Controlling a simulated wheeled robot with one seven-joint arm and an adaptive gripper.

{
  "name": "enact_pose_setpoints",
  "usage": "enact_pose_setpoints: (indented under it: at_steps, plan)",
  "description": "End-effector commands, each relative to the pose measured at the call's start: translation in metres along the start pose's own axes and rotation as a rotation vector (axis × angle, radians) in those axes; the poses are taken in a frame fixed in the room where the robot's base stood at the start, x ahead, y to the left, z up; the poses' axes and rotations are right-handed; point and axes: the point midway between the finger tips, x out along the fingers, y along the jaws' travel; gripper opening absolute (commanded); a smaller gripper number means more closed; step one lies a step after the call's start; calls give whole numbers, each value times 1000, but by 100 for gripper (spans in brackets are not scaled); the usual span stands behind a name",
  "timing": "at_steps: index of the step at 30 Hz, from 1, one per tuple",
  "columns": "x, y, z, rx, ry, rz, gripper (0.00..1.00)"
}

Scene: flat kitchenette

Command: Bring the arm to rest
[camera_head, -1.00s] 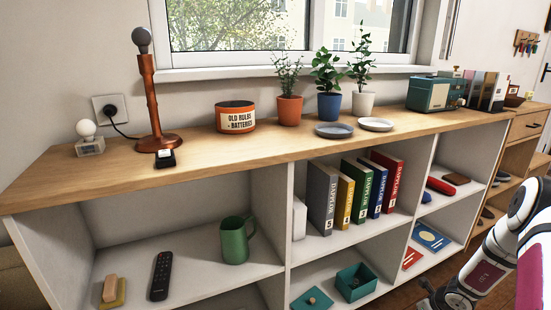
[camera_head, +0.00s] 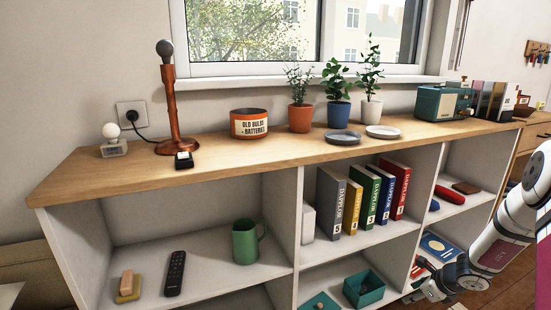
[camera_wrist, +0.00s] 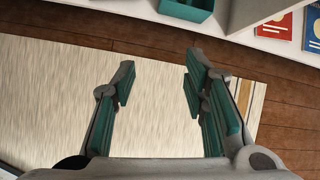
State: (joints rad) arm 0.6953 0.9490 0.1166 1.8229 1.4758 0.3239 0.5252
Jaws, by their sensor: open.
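My gripper (camera_head: 424,289) is at the lower right in the head view, low in front of the shelf unit's right part. In the wrist view my gripper (camera_wrist: 158,88) shows two teal-padded fingers spread apart with nothing between them. It points down over a pale rug (camera_wrist: 50,85) and a brown wooden floor (camera_wrist: 290,110). My arm reaches in from the right edge of the head view.
The shelf unit (camera_head: 110,178) is close beside my gripper. Its lower compartments hold a teal box (camera_head: 363,290) and a blue booklet (camera_head: 438,247). Its top carries a copper lamp (camera_head: 170,105), an orange tin (camera_head: 249,124) and potted plants (camera_head: 338,113). Floor below my gripper looks clear.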

Motion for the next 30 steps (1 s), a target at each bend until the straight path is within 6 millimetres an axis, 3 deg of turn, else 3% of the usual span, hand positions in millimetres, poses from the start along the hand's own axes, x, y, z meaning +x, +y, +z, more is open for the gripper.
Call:
enact_pose_setpoints:
  at_steps: [5, 8, 12, 15, 19, 23, 30]
  plan:
    - [-53, 21, 74, -270, -83, 33, 40]
    - [-91, 46, 116, -459, -133, 65, 40]
    - [-144, 90, 161, -717, -191, 118, 40]
    - [-182, 126, 182, -898, -223, 158, 40]
    - [-230, 174, 196, -1128, -252, 214, 40]
    - [-277, 222, 197, -1350, -267, 274, 40]
    - [-354, 299, 164, -1735, -254, 392, 40]
